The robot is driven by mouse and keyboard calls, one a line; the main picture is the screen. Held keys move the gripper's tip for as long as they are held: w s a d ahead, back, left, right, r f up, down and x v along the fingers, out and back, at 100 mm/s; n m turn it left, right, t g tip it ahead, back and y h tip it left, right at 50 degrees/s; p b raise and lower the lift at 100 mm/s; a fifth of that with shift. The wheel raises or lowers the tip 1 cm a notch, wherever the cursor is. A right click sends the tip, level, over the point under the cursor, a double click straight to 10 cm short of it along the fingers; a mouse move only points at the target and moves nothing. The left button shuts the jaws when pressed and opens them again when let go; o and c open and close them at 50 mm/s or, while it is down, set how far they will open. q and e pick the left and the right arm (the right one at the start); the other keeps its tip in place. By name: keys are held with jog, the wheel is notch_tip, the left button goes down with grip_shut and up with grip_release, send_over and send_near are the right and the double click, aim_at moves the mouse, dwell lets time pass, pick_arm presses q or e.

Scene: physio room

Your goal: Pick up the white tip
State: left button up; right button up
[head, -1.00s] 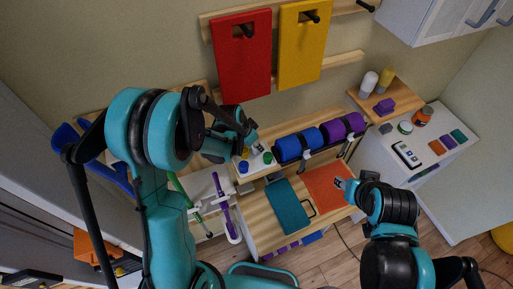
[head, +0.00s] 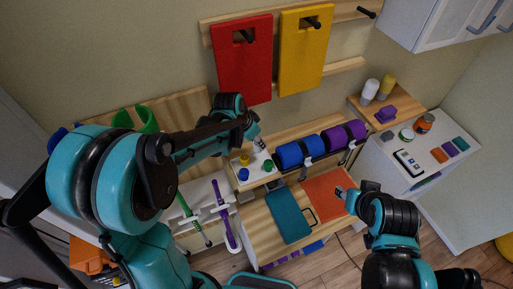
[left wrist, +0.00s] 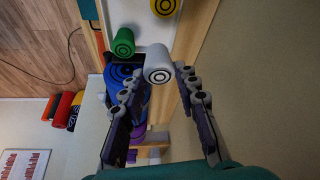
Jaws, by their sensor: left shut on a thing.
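The white tip (left wrist: 158,62), a short cylinder with dark rings on its end face, sits between the fingertips of my left gripper (left wrist: 156,76) in the left wrist view. My left gripper is shut on it. In the head view my left gripper (head: 258,143) is over the back of a white board (head: 254,176), and the tip is hard to make out there. A yellow tip (head: 244,160), a blue tip (head: 243,174) and a green tip (head: 267,165) stand on the board. My right gripper (head: 341,192) hangs over an orange mat; its finger opening is too small to tell.
Blue and purple rolls (head: 297,154) lie on a rack right of the board. A teal pad (head: 289,216) and the orange mat (head: 325,195) lie on the wooden bench. Red (head: 243,62) and yellow panels (head: 305,45) hang on the wall behind.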

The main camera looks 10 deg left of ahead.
pick_arm(q)
jog(key=s+d+b, duration=0.2)
jog(key=s+d, duration=0.8)
jog(key=s, duration=0.6)
jog(key=shift+d+f+b, duration=0.15)
jog(key=shift+d+b, duration=0.15)
jog(key=shift+d, duration=0.1)
pick_arm(e)
notch_tip(320, 180, down, 3)
jog(key=shift+r, duration=0.1)
